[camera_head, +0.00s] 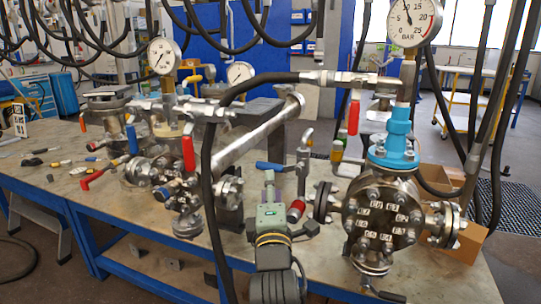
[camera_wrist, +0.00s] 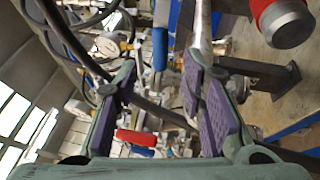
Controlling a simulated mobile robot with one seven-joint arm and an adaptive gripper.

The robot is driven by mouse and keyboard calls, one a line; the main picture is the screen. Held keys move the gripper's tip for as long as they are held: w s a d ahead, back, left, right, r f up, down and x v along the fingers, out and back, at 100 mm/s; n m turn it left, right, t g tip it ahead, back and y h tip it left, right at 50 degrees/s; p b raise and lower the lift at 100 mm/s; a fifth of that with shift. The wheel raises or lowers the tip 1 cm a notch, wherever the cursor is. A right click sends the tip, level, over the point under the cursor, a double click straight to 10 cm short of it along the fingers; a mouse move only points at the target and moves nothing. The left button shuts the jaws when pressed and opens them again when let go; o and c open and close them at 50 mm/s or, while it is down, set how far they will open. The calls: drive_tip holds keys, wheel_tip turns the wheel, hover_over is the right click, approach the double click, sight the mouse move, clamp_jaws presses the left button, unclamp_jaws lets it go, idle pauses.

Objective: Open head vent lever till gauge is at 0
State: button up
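A round pressure gauge (camera_head: 413,17) marked BAR stands above the flanged vessel (camera_head: 382,222) at the right; its needle points up and slightly left, well off 0. A red lever (camera_head: 353,118) hangs down from the pipe fitting left of this gauge. No label shows which lever is the head vent. My gripper (camera_head: 268,182) is left of the vessel, below and left of that red lever, apart from it. In the wrist view my gripper (camera_wrist: 158,108) is open, with purple pads wide apart and nothing held. A red handle (camera_wrist: 137,137) and a blue handle (camera_wrist: 160,48) show beyond the pads.
A black hose (camera_head: 212,150) arches left of my gripper. A blue lever (camera_head: 272,166) and a red-ended cylinder (camera_head: 296,210) are close to it. More valves with red levers (camera_head: 188,153) crowd the bench's left. Loose tools lie at the far left.

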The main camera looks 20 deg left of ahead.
sight(270, 167)
drive_tip(key=p+x, duration=0.2)
drive_tip(key=x, duration=0.6)
drive_tip(key=shift+w+a, duration=0.15)
drive_tip(key=shift+w, duration=0.1)
drive_tip(key=shift+c, duration=0.2)
clamp_jaws()
idle(0.4)
